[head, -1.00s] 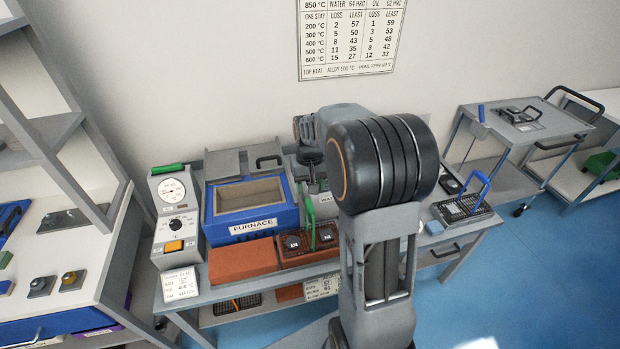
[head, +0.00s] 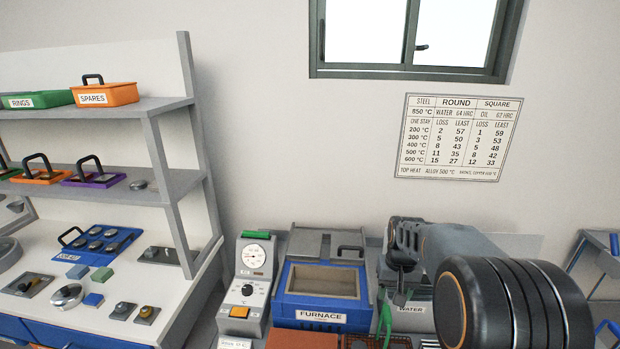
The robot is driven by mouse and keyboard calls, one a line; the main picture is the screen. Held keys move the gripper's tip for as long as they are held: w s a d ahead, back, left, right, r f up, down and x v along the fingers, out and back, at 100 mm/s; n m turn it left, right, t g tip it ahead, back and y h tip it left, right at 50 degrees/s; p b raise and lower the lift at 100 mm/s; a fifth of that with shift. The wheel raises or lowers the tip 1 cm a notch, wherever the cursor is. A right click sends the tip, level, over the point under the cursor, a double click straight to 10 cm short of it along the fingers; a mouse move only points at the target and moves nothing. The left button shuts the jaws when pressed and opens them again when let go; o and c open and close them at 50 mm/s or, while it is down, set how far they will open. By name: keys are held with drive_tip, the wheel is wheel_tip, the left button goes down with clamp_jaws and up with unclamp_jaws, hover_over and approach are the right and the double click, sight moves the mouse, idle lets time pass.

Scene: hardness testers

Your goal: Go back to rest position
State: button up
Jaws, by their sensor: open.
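My arm reaches in from the lower right of the head view, its large dark joint close to the camera. My gripper (head: 400,294) is small beyond it, pointing down in front of the water tank (head: 412,318). It is open, and I see nothing held in it. The blue furnace (head: 320,300) stands just left of it on the bench. The gauge unit (head: 246,285) with a dial and an orange button is left of the furnace. My arm hides much of the bench's right part.
A shelf unit (head: 178,185) on the left holds a green rings box (head: 38,100), an orange spares box (head: 104,94) and several trays. A green handle (head: 385,318) stands up near my gripper. A wall chart (head: 455,138) and a window (head: 410,38) are behind.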

drive_tip(key=s+a+r+n+t, duration=0.1)
drive_tip(key=s+a+r+t, duration=0.1)
drive_tip(key=s, duration=0.5)
drive_tip(key=s+a+r+n+t, duration=0.1)
drive_tip(key=s+a+r+t, duration=0.1)
drive_tip(key=s+a+r, duration=0.2)
drive_tip(key=s+a, duration=0.3)
drive_tip(key=s, duration=0.1)
drive_tip(key=shift+a, duration=0.1)
